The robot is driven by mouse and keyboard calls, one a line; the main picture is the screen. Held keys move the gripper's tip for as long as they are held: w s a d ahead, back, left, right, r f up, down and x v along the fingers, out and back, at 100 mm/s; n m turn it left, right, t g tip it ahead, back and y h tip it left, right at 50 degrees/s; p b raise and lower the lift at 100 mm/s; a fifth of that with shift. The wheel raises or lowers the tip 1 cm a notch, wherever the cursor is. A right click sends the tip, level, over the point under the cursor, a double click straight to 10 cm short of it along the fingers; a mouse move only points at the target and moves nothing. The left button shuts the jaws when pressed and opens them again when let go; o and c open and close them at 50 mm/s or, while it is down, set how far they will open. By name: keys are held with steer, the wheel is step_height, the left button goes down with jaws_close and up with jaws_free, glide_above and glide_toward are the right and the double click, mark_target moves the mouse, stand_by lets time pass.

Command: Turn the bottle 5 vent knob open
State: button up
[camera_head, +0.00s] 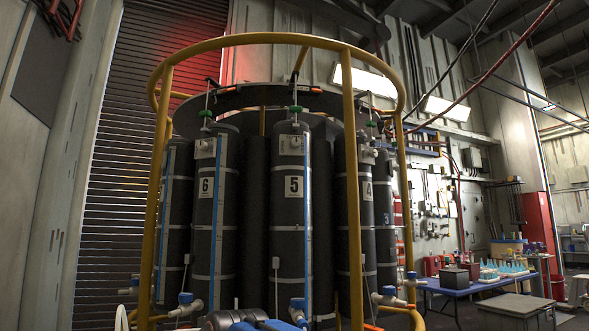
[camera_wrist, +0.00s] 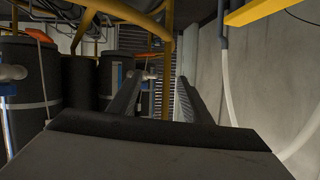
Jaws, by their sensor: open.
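Bottle 5 (camera_head: 292,215) is a tall dark cylinder with a white number label, upright at the middle of the rosette in the head view. A green knob (camera_head: 295,109) sits on a stem at its top, and a pale fitting is just below it. A blue-handled valve (camera_head: 298,304) is at its foot. Which of these is the vent knob is not labelled. My gripper (camera_wrist: 162,82) is open and empty in the wrist view, its dark fingers apart with nothing between them. Dark cylinders stand to its left there, without readable numbers.
A yellow guard frame (camera_head: 355,200) rings the bottles, with posts in front and a hoop above. Bottle 6 (camera_head: 207,230) and bottle 4 (camera_head: 350,220) flank bottle 5. A blue table (camera_head: 462,290) with small items stands at right. A pale hose (camera_wrist: 228,90) hangs right of my gripper.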

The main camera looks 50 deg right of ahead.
steer(key=w+d+r+m+t+h, duration=0.2)
steer(key=d+r+h, duration=0.2)
steer(key=d+r, duration=0.55)
steer(key=m+h, duration=0.8)
steer(key=h, duration=0.6)
glide_toward(296, 143)
steer(key=x, duration=0.8)
steer(key=shift+d+r, duration=0.1)
steer(key=c, duration=1.1)
